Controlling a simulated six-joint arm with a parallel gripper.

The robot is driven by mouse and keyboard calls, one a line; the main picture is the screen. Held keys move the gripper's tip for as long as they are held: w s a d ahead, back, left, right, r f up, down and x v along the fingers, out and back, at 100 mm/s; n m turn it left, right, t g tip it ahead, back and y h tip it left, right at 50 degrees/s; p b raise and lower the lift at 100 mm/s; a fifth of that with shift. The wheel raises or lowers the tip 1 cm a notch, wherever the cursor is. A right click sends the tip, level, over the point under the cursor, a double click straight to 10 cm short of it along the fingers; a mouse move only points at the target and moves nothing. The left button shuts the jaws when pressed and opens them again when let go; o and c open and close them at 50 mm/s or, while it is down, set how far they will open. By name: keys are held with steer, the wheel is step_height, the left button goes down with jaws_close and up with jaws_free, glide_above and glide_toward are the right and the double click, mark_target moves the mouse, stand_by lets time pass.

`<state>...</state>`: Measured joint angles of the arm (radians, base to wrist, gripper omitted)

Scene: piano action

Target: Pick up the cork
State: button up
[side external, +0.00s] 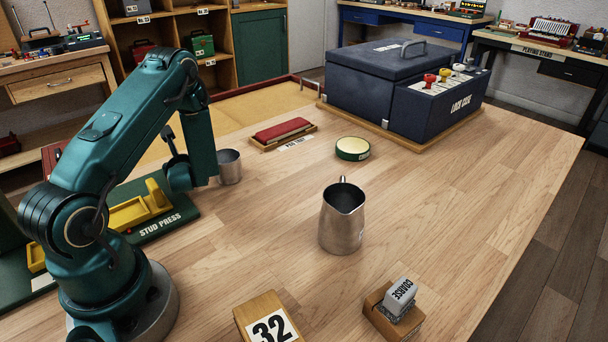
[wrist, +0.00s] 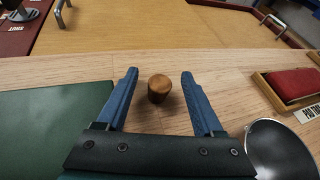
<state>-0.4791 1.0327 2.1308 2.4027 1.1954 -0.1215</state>
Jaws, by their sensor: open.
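The cork (wrist: 159,88) is a small brown tapered stopper standing on the wooden table in the wrist view. My gripper (wrist: 160,75) is open, with one blue finger on each side of the cork and visible gaps to both. I cannot tell how high the fingers are above the table. In the side external view the cork is hidden behind my arm, and my gripper's fingers do not show clearly there.
The green stud press base (side external: 165,222) lies on the other side.

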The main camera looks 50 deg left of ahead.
jaws_close()
steer(key=shift+r, duration=0.15)
stand_by(0.4)
